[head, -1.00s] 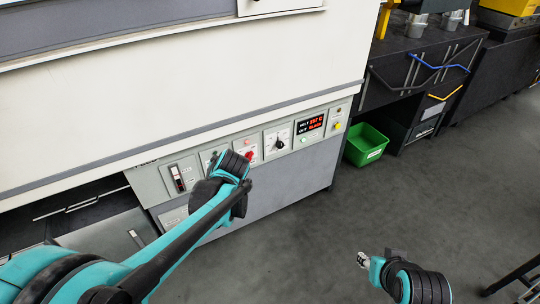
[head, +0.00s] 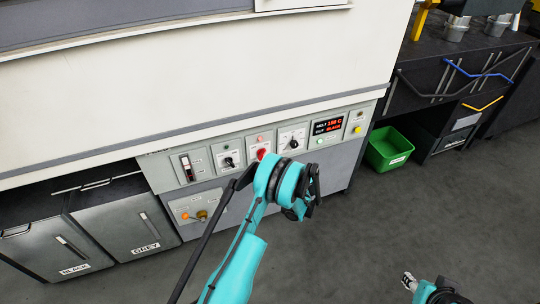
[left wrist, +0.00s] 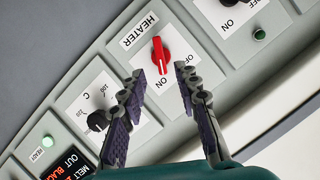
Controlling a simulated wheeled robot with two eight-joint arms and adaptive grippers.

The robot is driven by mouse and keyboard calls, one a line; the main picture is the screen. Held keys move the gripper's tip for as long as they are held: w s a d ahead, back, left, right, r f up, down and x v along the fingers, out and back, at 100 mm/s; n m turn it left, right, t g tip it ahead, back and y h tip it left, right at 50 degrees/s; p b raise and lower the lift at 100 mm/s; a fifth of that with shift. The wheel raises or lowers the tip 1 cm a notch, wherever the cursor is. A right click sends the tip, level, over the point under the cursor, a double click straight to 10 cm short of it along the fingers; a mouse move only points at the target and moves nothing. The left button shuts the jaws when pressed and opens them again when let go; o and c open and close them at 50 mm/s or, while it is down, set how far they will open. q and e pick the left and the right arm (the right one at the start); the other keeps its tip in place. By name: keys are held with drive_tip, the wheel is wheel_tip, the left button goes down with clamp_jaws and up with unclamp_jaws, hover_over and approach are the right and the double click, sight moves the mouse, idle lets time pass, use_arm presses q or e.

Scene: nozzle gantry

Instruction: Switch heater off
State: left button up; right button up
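The heater switch is a red knob (left wrist: 161,55) on a white plate (left wrist: 139,31) marked HEATER, with ON and OFF beside it. In the head view the red knob (head: 262,154) shows just above my left wrist. My left gripper (left wrist: 162,76) is open, with its fingers on either side of the knob's lower end in the picture and apart from it. In the head view my left gripper (head: 309,194) is in front of the panel. My right gripper (head: 408,282) is low at the right, its opening unclear.
A black temperature dial (left wrist: 98,121) and a lit display (head: 327,126) are beside the heater plate. Another switch plate (left wrist: 228,17) is on its other side. A green bin (head: 388,150) stands on the floor at the right. Drawers marked BLACK and GREY (head: 145,248) are lower left.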

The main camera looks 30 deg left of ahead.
use_arm(q)
drive_tip(key=b+x, duration=0.2)
drive_tip(key=x, duration=0.5)
clamp_jaws()
